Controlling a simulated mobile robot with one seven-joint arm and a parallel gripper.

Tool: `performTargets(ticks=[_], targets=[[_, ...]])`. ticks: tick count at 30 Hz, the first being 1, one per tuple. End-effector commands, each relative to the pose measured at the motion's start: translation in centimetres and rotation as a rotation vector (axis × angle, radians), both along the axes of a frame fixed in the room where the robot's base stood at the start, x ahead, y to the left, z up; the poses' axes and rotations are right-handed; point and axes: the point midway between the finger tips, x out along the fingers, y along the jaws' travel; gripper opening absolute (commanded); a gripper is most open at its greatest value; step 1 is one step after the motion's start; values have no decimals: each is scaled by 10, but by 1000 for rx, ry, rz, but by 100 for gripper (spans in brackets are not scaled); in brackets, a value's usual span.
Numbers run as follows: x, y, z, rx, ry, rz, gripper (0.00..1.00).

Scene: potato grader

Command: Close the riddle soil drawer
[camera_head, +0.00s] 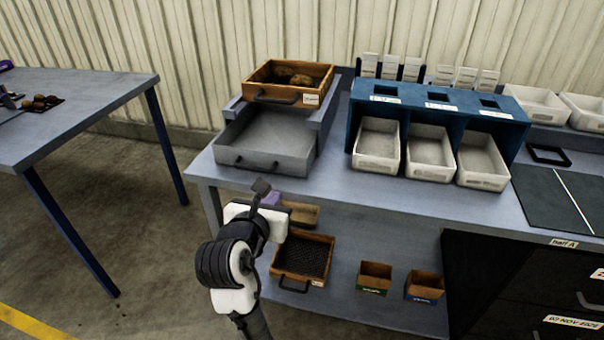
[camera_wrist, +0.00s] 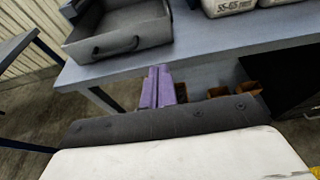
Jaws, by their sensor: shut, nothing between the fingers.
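The grey soil drawer (camera_head: 270,135) stands pulled out toward the front of the bench, below a wooden riddle (camera_head: 318,84) that holds brown potatoes or clods. The drawer looks empty, and a dark bar handle (camera_head: 256,163) is on its front. In the wrist view the drawer (camera_wrist: 85,52) is at the upper left with its handle (camera_wrist: 116,46) facing me. My gripper (camera_head: 271,197) is below and in front of the drawer, just off the bench's front edge, apart from the handle. Its purple fingers (camera_wrist: 158,84) are shut together and empty.
A blue rack (camera_head: 440,115) with white bins stands right of the drawer on the bench (camera_head: 340,195). The lower shelf holds a wooden mesh tray (camera_head: 318,240) and two small boxes. Another table (camera_head: 80,110) is at left, with open floor between.

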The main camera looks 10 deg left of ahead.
Motion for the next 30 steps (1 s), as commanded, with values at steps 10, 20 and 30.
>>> performTargets(ticks=[10, 20, 30], targets=[[50, -3, -15, -2, 4, -4, 0], [112, -4, -27, 0, 1, -1, 0], [134, -5, -30, -1, 0, 0, 0]])
